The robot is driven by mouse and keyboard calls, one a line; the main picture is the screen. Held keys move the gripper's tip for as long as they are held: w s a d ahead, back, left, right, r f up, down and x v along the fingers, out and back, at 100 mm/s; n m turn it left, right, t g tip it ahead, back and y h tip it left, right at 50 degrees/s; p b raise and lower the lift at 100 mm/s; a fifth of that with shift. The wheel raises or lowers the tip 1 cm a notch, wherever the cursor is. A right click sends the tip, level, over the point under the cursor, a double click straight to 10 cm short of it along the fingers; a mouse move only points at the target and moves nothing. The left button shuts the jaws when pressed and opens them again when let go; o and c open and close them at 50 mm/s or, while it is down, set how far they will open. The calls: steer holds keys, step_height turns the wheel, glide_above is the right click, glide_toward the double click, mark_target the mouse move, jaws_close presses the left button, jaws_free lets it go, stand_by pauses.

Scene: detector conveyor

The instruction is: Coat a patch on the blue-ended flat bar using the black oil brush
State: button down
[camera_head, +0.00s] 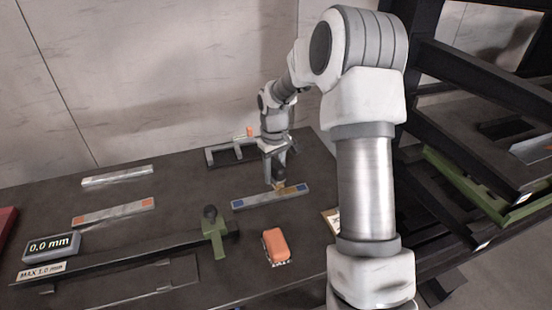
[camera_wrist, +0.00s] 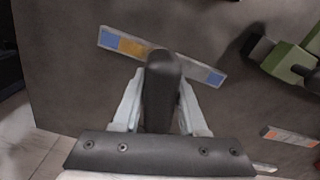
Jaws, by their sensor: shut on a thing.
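The flat bar with blue ends (camera_head: 252,200) lies on the dark table below my gripper (camera_head: 274,165). It also shows at the top of the wrist view (camera_wrist: 195,70), slightly slanted. An amber, wet-looking patch (camera_wrist: 132,47) is on its upper face near one blue end (camera_wrist: 106,38). My gripper (camera_wrist: 160,110) is shut on the black brush (camera_wrist: 160,80), whose dark rounded handle stands between the fingers. The brush's lower end is hidden in the wrist view; in the head view it is over the bar, but contact cannot be told.
An orange-ended bar (camera_head: 113,212) and a plain bar (camera_head: 117,176) lie at left. A display reading 0.0 mm (camera_head: 50,246) stands near a long rail with a green bracket (camera_head: 216,233). An orange block (camera_head: 275,246) lies in front. A dark rack (camera_head: 470,120) is at right.

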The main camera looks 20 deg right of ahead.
mark_target(275, 162)
steer(key=shift+r+p, duration=0.95)
steer(key=shift+r, duration=0.75)
